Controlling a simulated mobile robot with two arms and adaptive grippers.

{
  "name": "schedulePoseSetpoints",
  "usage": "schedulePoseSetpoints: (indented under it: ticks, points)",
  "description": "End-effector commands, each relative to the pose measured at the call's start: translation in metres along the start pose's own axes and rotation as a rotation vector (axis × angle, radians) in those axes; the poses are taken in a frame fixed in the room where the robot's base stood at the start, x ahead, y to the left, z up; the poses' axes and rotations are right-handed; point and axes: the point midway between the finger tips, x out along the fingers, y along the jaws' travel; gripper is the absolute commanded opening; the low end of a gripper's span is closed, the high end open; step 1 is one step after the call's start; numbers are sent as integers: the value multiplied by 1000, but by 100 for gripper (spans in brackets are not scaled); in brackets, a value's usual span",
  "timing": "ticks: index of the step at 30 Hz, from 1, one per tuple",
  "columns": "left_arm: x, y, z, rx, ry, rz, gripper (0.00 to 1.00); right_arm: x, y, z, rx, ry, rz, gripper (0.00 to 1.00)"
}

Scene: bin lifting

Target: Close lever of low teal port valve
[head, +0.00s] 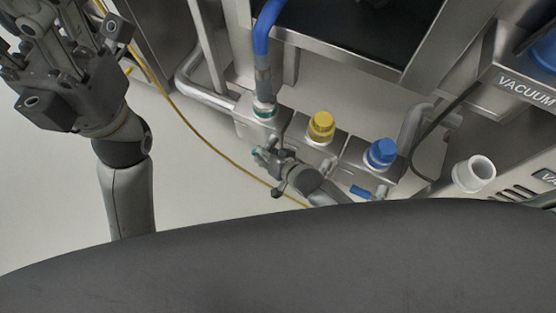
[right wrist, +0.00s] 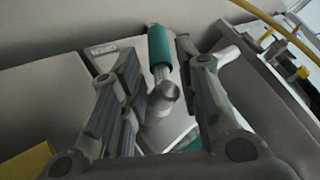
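The low teal port (head: 264,111) has a teal ring, with a blue hose (head: 262,45) standing in it, on a metal valve block in the head view. Its teal lever (right wrist: 160,48) shows in the right wrist view as a teal grip on a metal stem. My right gripper (head: 268,160) is in front of this block. In the right wrist view its fingers (right wrist: 158,62) are apart, one on each side of the lever, with visible gaps. The lever is mostly hidden by the gripper in the head view. My left gripper (head: 62,55) is raised at the upper left, away from the valves; its opening is unclear.
A yellow-capped port (head: 321,126) and a blue-capped port (head: 381,153) stand to the right, with a blue lever (head: 362,192) below the latter. A yellow cable (head: 185,115) crosses the floor. A white open port (head: 475,173) and a VACUUM panel (head: 525,90) are farther right.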

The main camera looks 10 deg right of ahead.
Motion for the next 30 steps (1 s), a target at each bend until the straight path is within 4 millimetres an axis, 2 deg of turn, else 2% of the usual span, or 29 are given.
schedulePoseSetpoints:
  ticks: [6, 13, 18, 27, 30]
  points:
    - [0, 0, 0, 0, 1, 1, 43, -34, 0, 0, 0, 0, -1, 31]
    - [0, 0, 0, 0, 1, 1, 43, -61, 0, 0, 1, 1, -1, 31]
    - [0, 0, 0, 0, 1, 1, 43, -70, 0, -1, 0, 1, -2, 31]
    - [0, 0, 0, 0, 1, 2, 43, -71, 0, -1, 0, 1, -1, 31]
    - [1, 0, 0, 0, 1, 1, 43, -72, -4, -5, -4, 13, -11, 18]
